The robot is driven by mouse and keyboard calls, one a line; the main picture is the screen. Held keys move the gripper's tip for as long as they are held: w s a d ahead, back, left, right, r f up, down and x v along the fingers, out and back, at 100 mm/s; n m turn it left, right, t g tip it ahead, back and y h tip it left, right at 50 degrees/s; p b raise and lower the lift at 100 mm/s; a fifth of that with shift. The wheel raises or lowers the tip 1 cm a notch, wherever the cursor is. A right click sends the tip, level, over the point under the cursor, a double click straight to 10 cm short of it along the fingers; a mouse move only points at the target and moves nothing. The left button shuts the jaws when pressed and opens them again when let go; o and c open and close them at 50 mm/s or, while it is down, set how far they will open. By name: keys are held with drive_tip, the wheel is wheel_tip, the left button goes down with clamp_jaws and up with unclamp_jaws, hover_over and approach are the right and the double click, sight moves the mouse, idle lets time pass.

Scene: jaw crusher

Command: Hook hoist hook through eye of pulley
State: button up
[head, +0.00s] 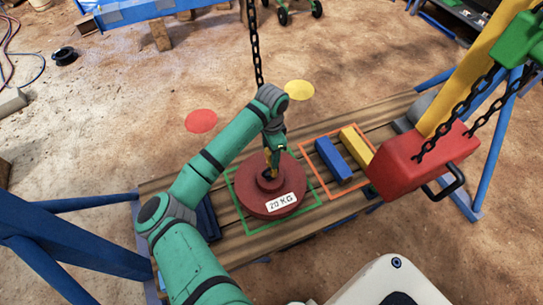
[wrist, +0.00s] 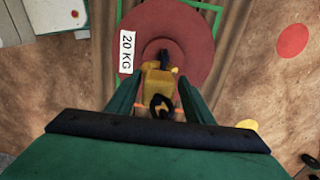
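A dark red round weight marked "20 KG" (head: 260,205) lies inside a green square outline on the wooden bench; the wrist view shows it from above (wrist: 190,40). A dark eye-like piece (wrist: 164,57) shows at its centre, partly hidden by the hook. A black hoist chain (head: 254,45) hangs from above and passes behind my arm. The yellow hoist hook (wrist: 158,82) sits low over the weight's centre. My gripper (head: 272,152) points down there, its fingers (wrist: 160,88) closed in on both sides of the hook block. Whether the hook tip passes through the eye is hidden.
A blue bar (head: 333,160) and a yellow bar (head: 356,146) lie in an orange outline to the right. A red hoist block (head: 420,160) with chains hangs farther right. Blue frame legs (head: 75,240) stand at the left. Red (head: 201,121) and yellow (head: 299,90) discs mark the floor behind.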

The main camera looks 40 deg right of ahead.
idle(0.4)
wheel_tip(320, 180, up, 11)
drive_tip(key=shift+d+f, duration=0.1)
idle(0.4)
drive_tip(key=shift+d, duration=0.1)
